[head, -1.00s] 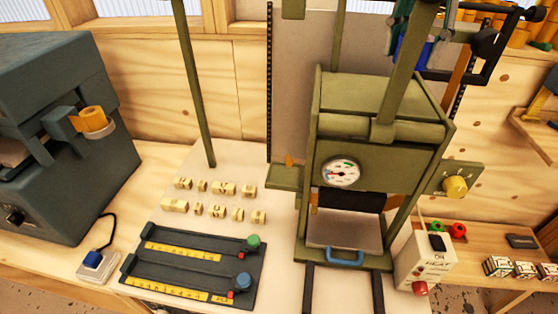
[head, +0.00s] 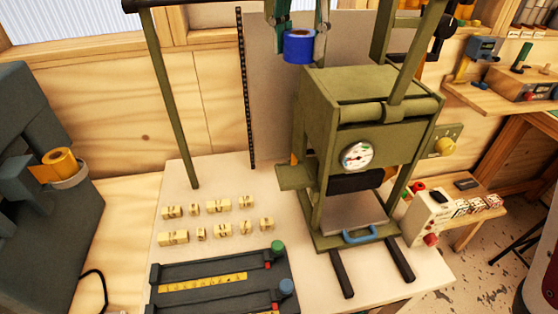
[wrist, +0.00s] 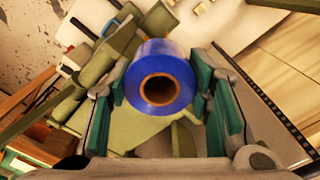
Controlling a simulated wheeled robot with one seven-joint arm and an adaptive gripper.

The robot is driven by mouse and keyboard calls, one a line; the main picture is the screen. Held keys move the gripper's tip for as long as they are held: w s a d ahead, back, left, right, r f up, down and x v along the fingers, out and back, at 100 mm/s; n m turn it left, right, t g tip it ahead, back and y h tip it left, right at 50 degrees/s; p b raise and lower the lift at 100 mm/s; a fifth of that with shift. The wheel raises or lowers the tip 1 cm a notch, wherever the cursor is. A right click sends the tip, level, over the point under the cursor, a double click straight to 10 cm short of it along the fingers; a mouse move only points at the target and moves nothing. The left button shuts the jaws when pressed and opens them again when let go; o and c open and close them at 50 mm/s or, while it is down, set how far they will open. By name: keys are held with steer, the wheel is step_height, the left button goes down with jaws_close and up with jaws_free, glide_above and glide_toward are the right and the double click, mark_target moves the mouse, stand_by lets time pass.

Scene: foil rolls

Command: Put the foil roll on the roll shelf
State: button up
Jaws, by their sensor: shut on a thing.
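The foil roll (head: 299,50) is a short blue cylinder with a hollow core. My gripper (head: 299,33) is shut on it from above, one finger on each side. In the head view it hangs in front of the grey back panel, over the left rear of the olive press. In the wrist view the blue roll (wrist: 180,73) sits between the green finger pads (wrist: 170,95), its brown core facing the camera. I cannot tell for certain which surface is the roll shelf; a wooden shelf with coloured items (head: 525,15) is cut off at the upper right.
The olive press (head: 360,110) with a round gauge stands on the pale bench. Letter blocks (head: 210,220) and a dark type holder (head: 215,285) lie left of it. A grey machine (head: 30,170) carries an orange roll (head: 60,160). An olive post (head: 170,95) rises at the left.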

mark_target(293, 174)
step_height(293, 174, down, 28)
steer(key=shift+r+p, duration=0.25)
steer(key=shift+p, duration=0.85)
steer(key=o, duration=1.2)
steer(key=shift+f, duration=0.1)
step_height(293, 174, up, 12)
steer(key=b, duration=0.1)
steer(key=shift+r, duration=0.2)
